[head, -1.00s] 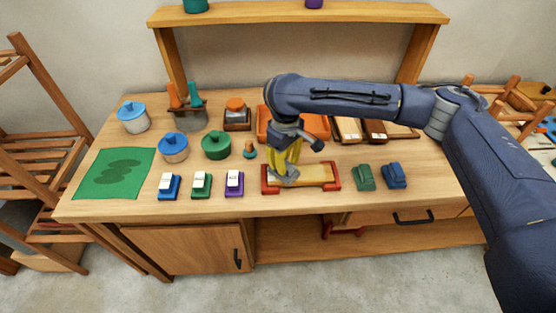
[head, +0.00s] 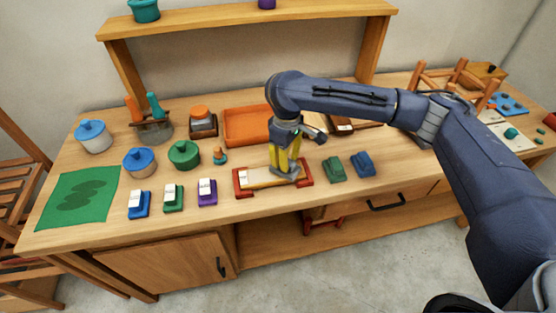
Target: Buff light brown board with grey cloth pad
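The light brown board (head: 258,180) lies flat in a red-ended holder (head: 240,182) near the front edge of the bench. My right gripper (head: 285,163), with yellow fingers, points down over the right part of the board. It is shut on the grey cloth pad (head: 284,173), which appears to rest on the board's top. The fingers and the pad cover some of the board's right half. My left gripper is not in view.
Blue, green and purple blocks with white tops (head: 173,197) stand left of the holder. Green (head: 333,169) and blue (head: 363,164) blocks stand right. Lidded pots (head: 184,155) and an orange tray (head: 246,126) lie behind. My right arm hides part of the back.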

